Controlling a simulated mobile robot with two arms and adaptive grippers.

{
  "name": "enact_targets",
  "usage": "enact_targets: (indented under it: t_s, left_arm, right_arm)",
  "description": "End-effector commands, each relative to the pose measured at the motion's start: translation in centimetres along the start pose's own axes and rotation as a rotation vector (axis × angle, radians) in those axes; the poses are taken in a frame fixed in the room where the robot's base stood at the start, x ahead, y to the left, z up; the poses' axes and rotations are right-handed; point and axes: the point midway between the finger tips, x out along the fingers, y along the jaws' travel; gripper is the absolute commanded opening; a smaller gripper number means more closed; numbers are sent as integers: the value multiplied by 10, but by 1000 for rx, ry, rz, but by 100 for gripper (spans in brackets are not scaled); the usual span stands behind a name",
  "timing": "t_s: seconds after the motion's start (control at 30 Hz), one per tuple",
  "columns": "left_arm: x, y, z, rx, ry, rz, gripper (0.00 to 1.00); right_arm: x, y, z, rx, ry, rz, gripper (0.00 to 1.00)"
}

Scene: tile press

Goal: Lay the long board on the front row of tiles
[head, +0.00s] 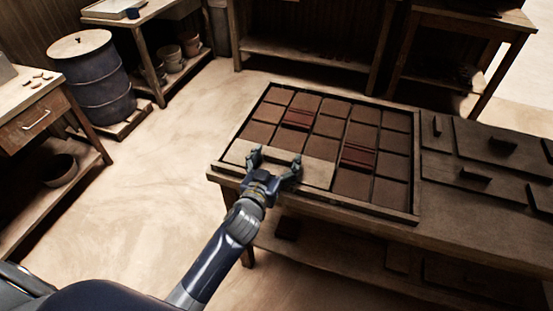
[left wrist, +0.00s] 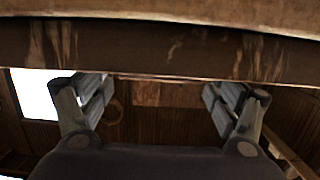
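A tray (head: 415,219) holding rows of brown tiles (head: 390,193) sits on the table. A pale, plain wooden strip (head: 315,173) runs along the left part of its front row; two brown tiles show to its right. I cannot tell if this strip is the long board or bare tray floor. A long dark board (head: 450,169) with a block handle lies flat on the table right of the tray. My left gripper (head: 275,162) is over the pale strip, its fingers spread; in the left wrist view (left wrist: 158,95) nothing shows between them. My right gripper is out of view.
Other dark boards with handles, one large (head: 525,155), lie at the table's right. Two reddish pieces (head: 359,156) stand out among the tiles. A blue barrel (head: 101,82) and a side desk (head: 36,119) are at the left. The floor between is clear.

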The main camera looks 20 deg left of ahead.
Motion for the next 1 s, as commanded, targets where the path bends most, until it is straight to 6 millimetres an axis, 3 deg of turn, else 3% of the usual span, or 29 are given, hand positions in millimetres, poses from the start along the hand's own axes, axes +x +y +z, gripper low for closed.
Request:
enact_targets:
  t_s: [0.2, 0.47, 1.0]
  left_arm:
    - [0, 0, 1, 0, -2, -1, 90]
    - [-1, 0, -6, 1, -1, 0, 90]
    - [-98, 0, -1, -1, -3, -1, 90]
  right_arm:
    - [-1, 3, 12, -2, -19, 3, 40]
    - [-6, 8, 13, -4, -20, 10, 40]
    - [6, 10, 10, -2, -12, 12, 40]
